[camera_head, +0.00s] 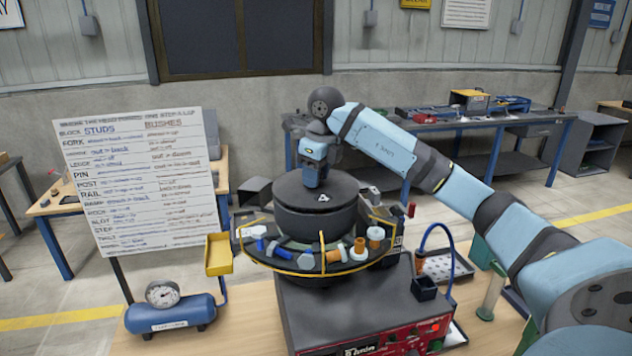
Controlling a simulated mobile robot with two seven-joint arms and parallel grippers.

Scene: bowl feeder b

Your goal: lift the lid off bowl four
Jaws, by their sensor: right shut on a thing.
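Bowl four (312,222) is a dark, round bowl on the feeder in the middle of the view. Its dark, flat lid (338,199) carries a white "4" and covers the bowl's top; I see no clear gap beneath it. My right gripper (312,186) points down at the lid's middle, shut on the lid's grip, which the fingers hide. My right arm reaches in from the right. My left gripper is not in view.
A ring tray (300,262) with blue, white and orange parts surrounds the bowl's base, above a control box (345,310). A yellow bin (219,254) sits at left, near a blue air tank (170,313). A whiteboard (140,180) stands behind. A dark cup (424,287) is at right.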

